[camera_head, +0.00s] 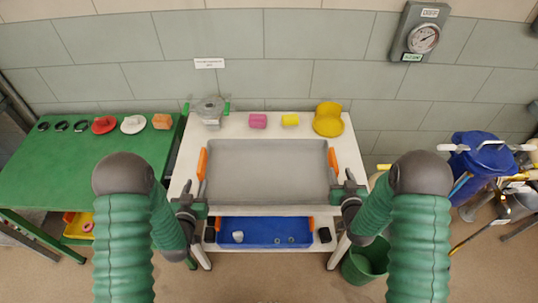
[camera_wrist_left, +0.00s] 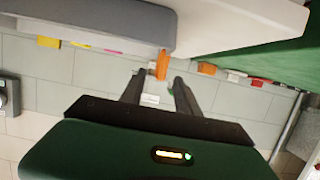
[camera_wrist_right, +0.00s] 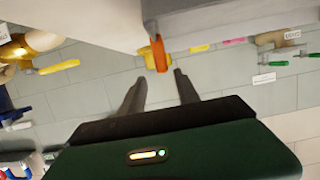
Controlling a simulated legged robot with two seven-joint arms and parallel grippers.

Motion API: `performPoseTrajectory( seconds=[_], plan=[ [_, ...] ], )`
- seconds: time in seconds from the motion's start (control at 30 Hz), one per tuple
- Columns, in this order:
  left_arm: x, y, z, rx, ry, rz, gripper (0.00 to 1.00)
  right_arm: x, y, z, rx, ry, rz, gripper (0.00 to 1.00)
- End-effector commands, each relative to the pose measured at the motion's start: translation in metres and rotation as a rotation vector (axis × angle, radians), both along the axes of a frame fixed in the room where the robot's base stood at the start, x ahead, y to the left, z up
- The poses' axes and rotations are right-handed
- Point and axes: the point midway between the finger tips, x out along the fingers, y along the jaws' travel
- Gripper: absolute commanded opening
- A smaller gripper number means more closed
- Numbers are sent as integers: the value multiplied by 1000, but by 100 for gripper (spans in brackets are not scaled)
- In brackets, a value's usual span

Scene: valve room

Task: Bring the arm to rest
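My left gripper (camera_head: 187,192) is at the left side of the white table, just below the left orange handle of the grey tray. In the left wrist view its two fingers (camera_wrist_left: 158,82) stand apart, with the orange handle (camera_wrist_left: 162,65) just past the tips. My right gripper (camera_head: 349,185) is at the right side, just below the tray's right orange handle. In the right wrist view its fingers (camera_wrist_right: 160,78) are also apart and empty, with the orange handle (camera_wrist_right: 158,53) past the tips. Both arms are bent, elbows toward me.
The grey tray (camera_head: 268,172) lies empty on the white table (camera_head: 187,150). Behind it are a pink block (camera_head: 258,121), a yellow block (camera_head: 290,119) and metal and yellow parts. A blue tray (camera_head: 262,231) sits below. A green table (camera_head: 70,170) stands left, a green bucket (camera_head: 365,262) right.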

Motion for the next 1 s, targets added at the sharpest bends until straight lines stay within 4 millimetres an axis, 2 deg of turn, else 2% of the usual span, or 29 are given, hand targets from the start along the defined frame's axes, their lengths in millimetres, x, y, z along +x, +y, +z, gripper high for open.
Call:
performPoseTrajectory(
  seconds=[0.1,0.23,0.77,0.9,0.97,1.0],
  plan=[
    [0,0,0,0,0,0,38,-23,-1,7,1,2,-1,38],
    [1,0,0,0,1,0,38,-36,-1,11,0,1,0,38],
    [1,-1,3,2,19,-1,38,-38,0,14,-3,18,2,38],
    [-4,-6,22,15,177,-5,38,-47,7,27,-17,178,9,38],
    [-17,-10,34,21,292,-3,38,-62,10,35,-24,295,7,38],
    [-32,-13,42,24,378,-2,38,-76,14,40,-27,381,7,38]
  ],
)
